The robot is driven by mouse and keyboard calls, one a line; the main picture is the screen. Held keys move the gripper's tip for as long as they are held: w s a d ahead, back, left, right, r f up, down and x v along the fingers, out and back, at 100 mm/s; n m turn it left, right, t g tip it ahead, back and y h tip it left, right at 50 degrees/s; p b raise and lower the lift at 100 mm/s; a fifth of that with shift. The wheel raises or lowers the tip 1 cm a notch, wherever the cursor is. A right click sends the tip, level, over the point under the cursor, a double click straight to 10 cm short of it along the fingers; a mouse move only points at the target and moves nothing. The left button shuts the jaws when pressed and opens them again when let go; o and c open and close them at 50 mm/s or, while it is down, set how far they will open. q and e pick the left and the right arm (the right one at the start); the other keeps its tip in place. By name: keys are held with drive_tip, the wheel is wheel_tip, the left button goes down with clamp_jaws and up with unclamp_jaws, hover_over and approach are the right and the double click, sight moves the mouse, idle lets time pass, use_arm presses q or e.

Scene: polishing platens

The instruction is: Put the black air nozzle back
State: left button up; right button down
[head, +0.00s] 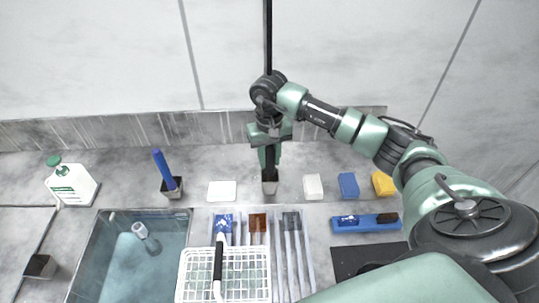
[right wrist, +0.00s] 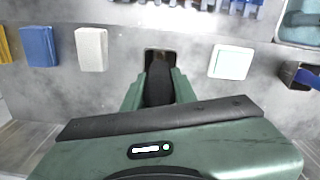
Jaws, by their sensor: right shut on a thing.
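My right gripper (head: 268,150) points down over the back ledge. It is shut on the black air nozzle (right wrist: 158,85), which shows dark between the green fingers in the right wrist view. In the head view the nozzle (head: 269,158) stands roughly upright, with a black hose rising above the wrist. Its lower end is at a small grey holder (head: 270,188), whose dark opening (right wrist: 160,55) also shows in the right wrist view. I cannot tell how deep the tip is in the holder. My left gripper is not in view.
A white block (head: 313,187), a blue block (head: 348,185) and a yellow block (head: 383,184) lie right of the holder. A white pad (head: 222,191) and a cup with a blue-handled tool (head: 165,172) are left. A sink (head: 125,255) and a white rack (head: 197,275) are in front.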

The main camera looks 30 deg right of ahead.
drive_tip(key=shift+f+b, duration=0.15)
drive_tip(key=shift+b, duration=0.2)
drive_tip(key=c, duration=1.1)
unclamp_jaws()
drive_tip(key=shift+r+p, duration=0.3)
drive_tip(key=shift+p, duration=0.05)
drive_tip(key=shift+w+r+b, duration=0.1)
drive_tip(key=shift+r+b, duration=0.15)
drive_tip(key=shift+b, duration=0.15)
wheel_tip(320, 180, up, 11)
drive_tip(key=b, duration=0.4)
drive_tip(key=shift+f, duration=0.15)
drive_tip(key=shift+r, duration=0.35)
